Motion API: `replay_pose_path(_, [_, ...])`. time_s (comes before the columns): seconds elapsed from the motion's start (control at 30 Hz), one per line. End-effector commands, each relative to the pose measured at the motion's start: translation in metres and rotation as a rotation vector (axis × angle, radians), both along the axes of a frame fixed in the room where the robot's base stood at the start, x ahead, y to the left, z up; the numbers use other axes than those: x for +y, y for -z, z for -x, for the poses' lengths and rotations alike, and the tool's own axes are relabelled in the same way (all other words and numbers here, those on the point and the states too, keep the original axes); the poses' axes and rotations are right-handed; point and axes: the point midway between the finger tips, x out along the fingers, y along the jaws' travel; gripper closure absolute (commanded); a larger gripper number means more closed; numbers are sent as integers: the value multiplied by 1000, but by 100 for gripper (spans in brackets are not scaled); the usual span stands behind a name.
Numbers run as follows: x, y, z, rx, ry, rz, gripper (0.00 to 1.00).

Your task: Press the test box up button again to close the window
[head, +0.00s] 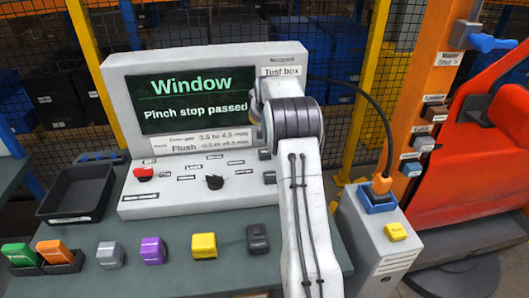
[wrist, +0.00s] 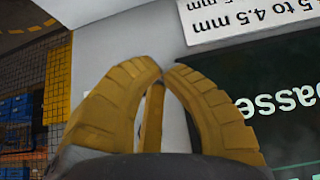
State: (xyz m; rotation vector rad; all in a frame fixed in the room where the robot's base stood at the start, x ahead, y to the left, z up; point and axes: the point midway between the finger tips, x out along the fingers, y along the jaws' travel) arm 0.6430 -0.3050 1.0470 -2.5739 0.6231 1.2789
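The test box (head: 215,58) is a pale console on the bench. Its screen (head: 195,98) reads "Window" and "Pinch stop passed". Below are a sloped panel with a red knob (head: 143,174), a black knob (head: 214,182) and dark buttons (head: 269,177) at its right, beside my arm. Their small labels are unreadable, so I cannot tell which is up. My arm hides part of the right side, and my gripper is hidden in the head view. In the wrist view my gripper (wrist: 166,68) has its yellow fingertips nearly together, empty, near the upside-down screen (wrist: 285,100).
A black tray (head: 78,192) is left of the test box. Grey, purple, yellow and black blocks (head: 204,246) line the bench front. Right are a grey cabinet (head: 370,245) with an orange plug (head: 381,184), an orange post (head: 422,100) and a red door (head: 470,165).

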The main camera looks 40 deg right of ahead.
Motion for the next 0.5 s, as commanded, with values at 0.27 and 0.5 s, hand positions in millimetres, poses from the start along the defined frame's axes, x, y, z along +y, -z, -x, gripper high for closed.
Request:
replay_pose_path(0.27, [0, 8, 0, 1, 0, 0, 100])
replay_pose_path(0.5, [0, 27, 0, 2, 0, -1, 100])
